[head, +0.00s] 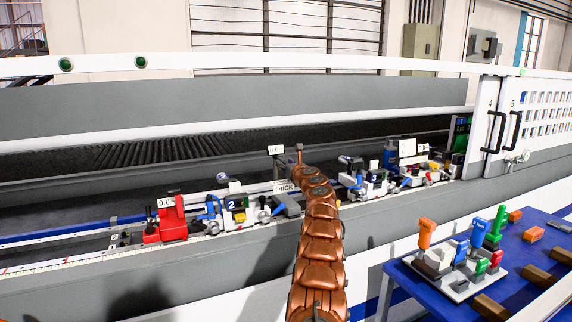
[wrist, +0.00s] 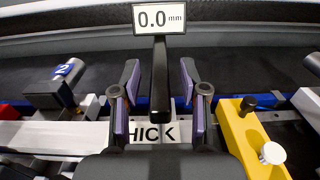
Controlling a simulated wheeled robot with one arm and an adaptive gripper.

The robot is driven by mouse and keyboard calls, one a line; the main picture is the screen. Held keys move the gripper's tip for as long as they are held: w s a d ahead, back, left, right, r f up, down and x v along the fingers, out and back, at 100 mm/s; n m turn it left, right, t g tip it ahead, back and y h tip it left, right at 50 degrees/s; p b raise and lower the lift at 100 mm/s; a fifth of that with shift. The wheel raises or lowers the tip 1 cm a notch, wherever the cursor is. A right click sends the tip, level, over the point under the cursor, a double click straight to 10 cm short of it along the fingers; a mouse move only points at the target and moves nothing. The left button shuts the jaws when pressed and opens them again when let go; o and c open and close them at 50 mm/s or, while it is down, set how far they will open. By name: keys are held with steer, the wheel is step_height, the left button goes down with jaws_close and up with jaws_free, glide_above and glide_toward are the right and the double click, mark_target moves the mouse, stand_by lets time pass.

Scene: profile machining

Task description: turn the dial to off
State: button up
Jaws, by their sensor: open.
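My gripper (wrist: 159,80) is open in the wrist view, its two purple-padded fingers apart. A black upright post (wrist: 160,88) stands in line with the gap between them, with clear space on both sides. I cannot tell if the post is within finger reach. A display (wrist: 159,18) reading 0.0 mm is at its top. In the head view the label THICK (head: 286,187) and a small display (head: 275,149) are by the end of my copper-coloured arm. I cannot make out a dial marked off.
A yellow block (wrist: 250,140) with a silver knob (wrist: 271,153) is close on the right in the wrist view. A red unit (head: 168,218) and other units line the rail. A blue table (head: 408,279) with coloured tools stands at the right.

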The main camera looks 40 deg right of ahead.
jaws_close()
stand_by(0.6)
